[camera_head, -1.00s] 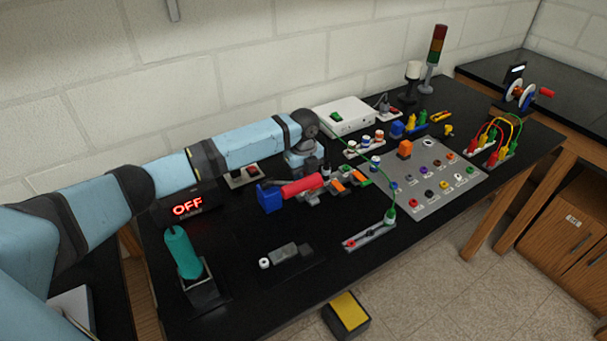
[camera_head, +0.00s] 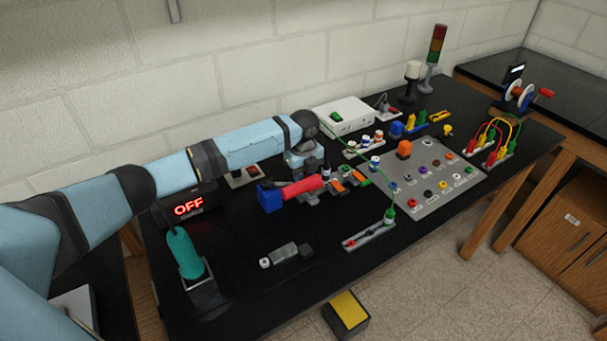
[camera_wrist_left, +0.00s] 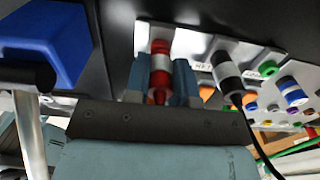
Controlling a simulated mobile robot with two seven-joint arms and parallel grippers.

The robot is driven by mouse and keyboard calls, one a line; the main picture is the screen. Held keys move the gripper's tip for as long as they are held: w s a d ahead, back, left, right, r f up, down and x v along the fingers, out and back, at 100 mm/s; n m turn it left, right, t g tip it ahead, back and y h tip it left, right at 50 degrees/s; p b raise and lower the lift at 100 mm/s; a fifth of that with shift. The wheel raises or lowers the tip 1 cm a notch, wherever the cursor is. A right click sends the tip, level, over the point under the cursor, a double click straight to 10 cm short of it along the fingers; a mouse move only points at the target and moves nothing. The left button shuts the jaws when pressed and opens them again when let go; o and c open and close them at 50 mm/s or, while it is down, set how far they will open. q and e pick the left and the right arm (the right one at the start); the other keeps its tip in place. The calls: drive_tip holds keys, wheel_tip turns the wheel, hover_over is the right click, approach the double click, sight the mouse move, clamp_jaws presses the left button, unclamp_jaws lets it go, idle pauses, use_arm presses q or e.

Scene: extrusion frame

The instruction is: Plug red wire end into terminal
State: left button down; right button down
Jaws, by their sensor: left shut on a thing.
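The red wire end (camera_wrist_left: 159,72), a red plug with a silver band, is between the two fingers of my left gripper (camera_wrist_left: 160,88) in the left wrist view. The fingers are shut on it. Its far end is at a light metal terminal plate (camera_wrist_left: 203,42); I cannot tell whether it is seated in the terminal. A black plug (camera_wrist_left: 227,72) with a black wire stands just right of it on the same plate. In the head view, my left gripper (camera_head: 311,172) is low over the bench behind a red cylinder (camera_head: 302,187). My right gripper is not in view.
A blue block (camera_head: 270,197) is close to my left gripper and shows in the wrist view (camera_wrist_left: 45,45). A grey panel (camera_head: 425,205) with several coloured knobs is to the right. A white box (camera_head: 346,116) stands behind.

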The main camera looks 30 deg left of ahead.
use_arm(q)
drive_tip(key=shift+f, duration=0.2)
drive_tip(key=c, duration=0.9)
unclamp_jaws()
wheel_tip(320, 180, up, 14)
drive_tip(key=shift+f+b, duration=0.1)
drive_tip(key=shift+b, duration=0.35)
